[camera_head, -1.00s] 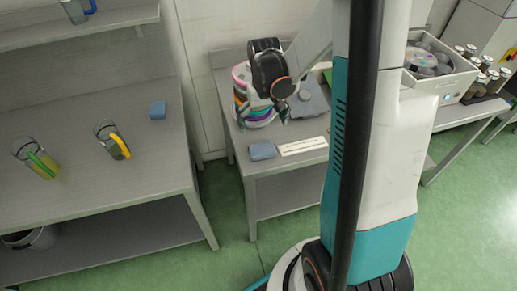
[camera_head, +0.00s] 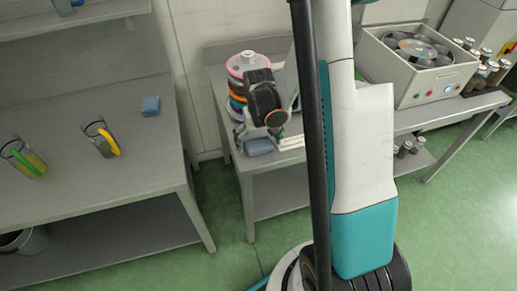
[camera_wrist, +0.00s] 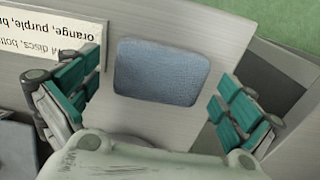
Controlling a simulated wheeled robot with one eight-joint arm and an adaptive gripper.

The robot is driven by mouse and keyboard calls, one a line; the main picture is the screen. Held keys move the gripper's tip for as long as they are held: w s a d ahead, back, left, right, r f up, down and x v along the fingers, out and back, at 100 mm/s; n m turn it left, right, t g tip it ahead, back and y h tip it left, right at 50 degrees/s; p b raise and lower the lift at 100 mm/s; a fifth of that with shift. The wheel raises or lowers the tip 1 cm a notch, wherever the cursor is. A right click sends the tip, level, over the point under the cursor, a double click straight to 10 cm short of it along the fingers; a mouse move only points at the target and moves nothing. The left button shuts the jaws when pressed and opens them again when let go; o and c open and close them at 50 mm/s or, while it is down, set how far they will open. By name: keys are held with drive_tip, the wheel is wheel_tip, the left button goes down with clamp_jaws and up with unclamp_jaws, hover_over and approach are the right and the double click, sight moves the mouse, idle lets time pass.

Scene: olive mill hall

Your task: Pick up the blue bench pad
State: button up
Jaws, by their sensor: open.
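The blue bench pad (camera_head: 259,146) lies flat near the front edge of the small grey table (camera_head: 262,165). It also shows in the wrist view (camera_wrist: 160,72) as a rounded blue block, centred between my fingers. My gripper (camera_head: 262,132) is just above the pad in the head view. In the wrist view my gripper (camera_wrist: 160,104) is open, with teal finger pads on either side of the pad and apart from it. Part of the pad is hidden by my gripper in the head view.
A stack of coloured rings (camera_head: 236,88) stands behind my gripper. A printed card (camera_wrist: 50,35) lies beside the pad. Another blue block (camera_head: 150,106) and two glass jugs (camera_head: 100,137) (camera_head: 24,157) stand on the left bench (camera_head: 95,185). A grey machine (camera_head: 400,75) stands at right.

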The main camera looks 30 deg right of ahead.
sight(259, 143)
drive_tip(key=c, duration=0.9)
wheel_tip(259, 143, up, 20)
drive_tip(key=p, duration=0.7)
drive_tip(key=shift+o, duration=0.5)
drive_tip(key=shift+c, duration=0.9)
drive_tip(key=shift+f, duration=0.1)
